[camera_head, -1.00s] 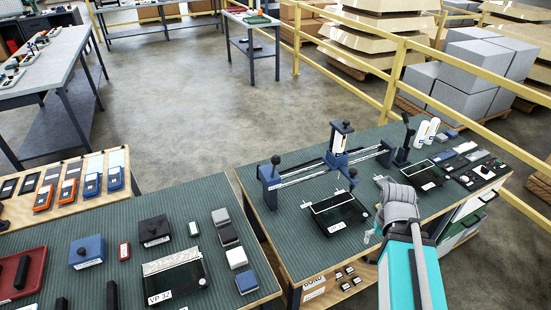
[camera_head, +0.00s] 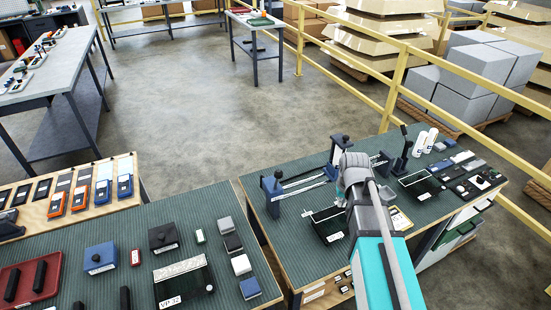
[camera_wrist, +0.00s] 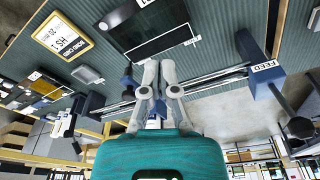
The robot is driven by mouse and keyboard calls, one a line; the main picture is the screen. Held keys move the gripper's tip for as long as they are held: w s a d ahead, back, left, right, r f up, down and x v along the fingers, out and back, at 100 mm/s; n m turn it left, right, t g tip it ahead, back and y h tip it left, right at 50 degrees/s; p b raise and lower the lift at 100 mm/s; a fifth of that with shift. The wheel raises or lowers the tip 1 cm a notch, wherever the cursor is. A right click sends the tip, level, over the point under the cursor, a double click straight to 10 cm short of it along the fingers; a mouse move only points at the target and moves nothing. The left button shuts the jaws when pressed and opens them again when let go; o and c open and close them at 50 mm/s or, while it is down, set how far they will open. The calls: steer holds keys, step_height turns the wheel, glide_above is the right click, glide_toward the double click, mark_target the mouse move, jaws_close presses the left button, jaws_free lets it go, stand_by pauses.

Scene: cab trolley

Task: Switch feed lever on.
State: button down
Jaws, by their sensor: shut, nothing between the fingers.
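A blue block with a white FEED label (camera_wrist: 264,66) is at the right of the wrist view, at the end of a pair of metal rails. A black knob on a lever (camera_wrist: 300,127) sticks out from it. In the head view I take this to be the left blue block (camera_head: 273,191) with a black knob, on the green-topped bench. My gripper (camera_wrist: 160,66) is in the middle of the wrist view, fingers together and empty, left of the FEED block and apart from it.
The bench (camera_head: 300,248) also holds a dark tray (camera_head: 327,224), an upright black handle (camera_head: 403,150), white bottles (camera_head: 425,140) and several small boxes. A yellow-edged sign (camera_wrist: 60,39) shows in the wrist view. A yellow railing (camera_head: 396,85) runs behind.

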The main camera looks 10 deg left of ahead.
steer(key=w+a+r+n+p, duration=0.1)
steer(key=w+a+r+p, duration=0.2)
steer(key=a, duration=0.5)
steer(key=w+a+r+n+t+y+p, duration=0.1)
steer(key=w+a+r+p, duration=0.2)
steer(key=a, duration=0.5)
steer(key=w+a+r+n+p, duration=0.1)
steer(key=w+a+r+p, duration=0.2)
steer(key=a+r, duration=0.3)
steer(key=shift+a+r+t+p, duration=0.25)
steer(key=shift+a+t+p, duration=0.15)
steer(key=shift+a+p, duration=0.65)
steer(key=shift+a+f+b, duration=0.1)
steer(key=shift+a+b, duration=0.1)
steer(key=shift+b, duration=0.15)
steer(key=b, duration=0.9)
glide_above(277, 182)
steer(key=w, duration=0.2)
steer(key=shift+s+a+f, duration=0.15)
steer(key=shift+a+f, duration=0.05)
steer(key=shift+f, duration=2.1)
steer(key=shift+s+a+f, duration=0.1)
steer(key=shift+a+f, duration=0.05)
steer(key=shift+f, duration=2.15)
steer(key=shift+d+f+y, duration=0.1)
steer(key=shift+d+y, duration=0.2)
